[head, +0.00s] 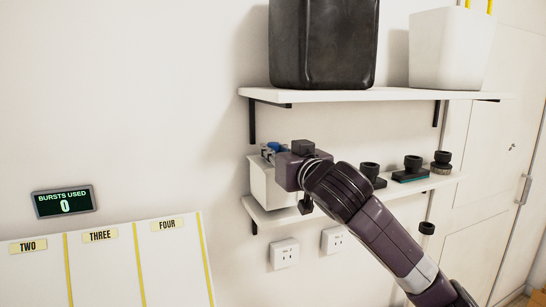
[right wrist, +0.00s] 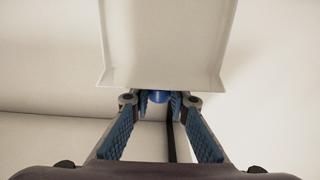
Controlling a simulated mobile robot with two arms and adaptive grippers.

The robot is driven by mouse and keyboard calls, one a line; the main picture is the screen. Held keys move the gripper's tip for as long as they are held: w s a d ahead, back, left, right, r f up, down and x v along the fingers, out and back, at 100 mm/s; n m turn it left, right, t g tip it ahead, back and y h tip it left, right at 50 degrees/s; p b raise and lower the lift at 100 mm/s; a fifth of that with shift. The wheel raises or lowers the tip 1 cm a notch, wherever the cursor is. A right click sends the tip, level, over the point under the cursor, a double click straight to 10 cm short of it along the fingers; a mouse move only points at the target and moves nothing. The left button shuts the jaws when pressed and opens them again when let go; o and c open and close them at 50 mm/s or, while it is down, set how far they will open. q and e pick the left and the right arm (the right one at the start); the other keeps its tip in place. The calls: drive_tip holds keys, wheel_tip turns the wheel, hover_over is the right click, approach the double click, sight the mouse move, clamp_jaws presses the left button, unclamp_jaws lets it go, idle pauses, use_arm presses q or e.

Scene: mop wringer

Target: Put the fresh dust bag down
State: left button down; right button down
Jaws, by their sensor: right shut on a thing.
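The fresh dust bag appears as a white boxy body (head: 264,184) with a blue collar (head: 273,146) at the left end of the lower shelf (head: 300,208). My right gripper (head: 270,153) is at its top, with its wrist hiding the bag's right side. In the right wrist view, the fingers (right wrist: 158,103) are shut on the blue collar (right wrist: 157,96), below the white bag body (right wrist: 160,45). The bag's base is at shelf level; I cannot tell whether it touches the shelf. My left gripper is not in view.
Several dark fittings (head: 413,165) stand along the lower shelf to the right. Above, the upper shelf (head: 350,95) holds a black bin (head: 322,45) and a white bin (head: 450,50). Wall outlets (head: 284,253) sit below. A display (head: 63,202) and a numbered panel (head: 105,265) are at left.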

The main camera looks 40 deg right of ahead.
drive_tip(key=shift+w+d+f+p, duration=0.1)
drive_tip(key=shift+f+p, duration=0.2)
drive_tip(key=shift+f, duration=0.4)
drive_tip(key=shift+f, duration=0.2)
drive_tip(key=c, duration=1.8)
unclamp_jaws()
